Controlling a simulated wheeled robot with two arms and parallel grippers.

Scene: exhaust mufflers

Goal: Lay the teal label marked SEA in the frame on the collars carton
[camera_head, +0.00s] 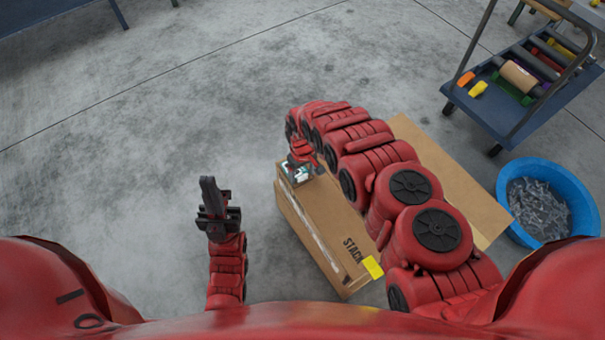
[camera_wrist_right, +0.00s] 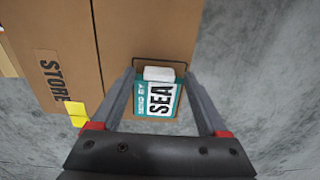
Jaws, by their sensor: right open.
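The teal label marked SEA (camera_wrist_right: 148,98), with a white block on its top end, lies at the end of a brown carton (camera_wrist_right: 150,30) in the right wrist view. A thin dark frame (camera_wrist_right: 160,62) shows around its block end; the label seems to lie within it, but the far edges are hard to tell. In the head view the label (camera_head: 295,174) is at the carton's far left end (camera_head: 310,215). My right gripper (camera_wrist_right: 160,74) is open, one finger on each side of the white block with gaps. My left gripper (camera_head: 208,184) is held over the floor, left of the carton.
My right arm covers much of the cartons. A blue bin (camera_head: 570,180) of metal parts and a trolley (camera_head: 500,115) stand right. Floor at left is clear.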

